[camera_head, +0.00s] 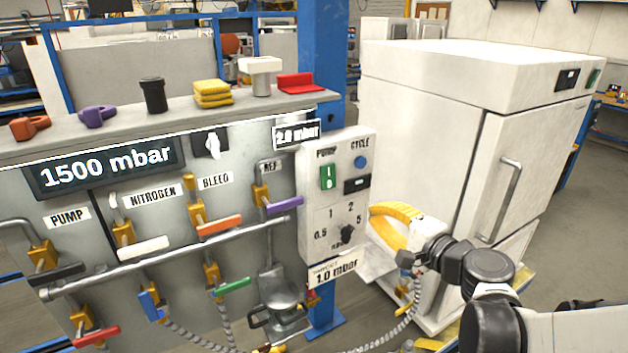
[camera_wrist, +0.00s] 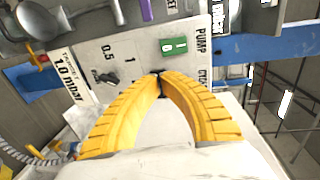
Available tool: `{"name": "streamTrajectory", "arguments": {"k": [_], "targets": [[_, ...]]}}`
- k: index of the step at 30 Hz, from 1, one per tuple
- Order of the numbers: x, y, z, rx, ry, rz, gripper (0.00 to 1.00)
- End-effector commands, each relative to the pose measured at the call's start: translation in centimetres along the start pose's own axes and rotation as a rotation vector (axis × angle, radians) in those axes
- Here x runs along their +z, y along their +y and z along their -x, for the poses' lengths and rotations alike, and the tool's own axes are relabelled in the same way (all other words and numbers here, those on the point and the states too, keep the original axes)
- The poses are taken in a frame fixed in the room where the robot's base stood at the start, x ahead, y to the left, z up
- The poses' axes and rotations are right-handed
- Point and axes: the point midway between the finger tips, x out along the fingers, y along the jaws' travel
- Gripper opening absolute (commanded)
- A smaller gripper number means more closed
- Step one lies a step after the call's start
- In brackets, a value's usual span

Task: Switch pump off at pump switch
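The pump switch (camera_head: 327,178) is a green rocker with white marks, under the word PUMP on a white control box (camera_head: 316,240). It also shows in the wrist view (camera_wrist: 174,46), just beyond my fingertips. My gripper (camera_head: 374,209) has yellow ribbed fingers and is at the right side of the box in the head view. In the wrist view my gripper (camera_wrist: 160,75) has its two curved fingertips together, with nothing clearly held. The tips appear below the green switch in that picture. I cannot tell whether they touch the box.
A panel with several coloured valve handles (camera_head: 219,226) stands to the left. A white oven-like cabinet (camera_head: 430,130) stands behind my gripper. A blue post (camera_head: 322,60) rises behind the box.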

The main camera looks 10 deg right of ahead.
Motion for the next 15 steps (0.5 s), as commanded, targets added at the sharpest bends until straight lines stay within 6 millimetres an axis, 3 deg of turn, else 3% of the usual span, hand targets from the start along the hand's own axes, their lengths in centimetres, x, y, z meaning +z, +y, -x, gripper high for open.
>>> {"name": "streamTrajectory", "arguments": {"k": [5,15], "targets": [[0.1,0.1,-1.3,0.000,-0.003,0.001,0.00],[0.1,0.2,-8.3,0.001,-0.004,0.002,0.00]]}}
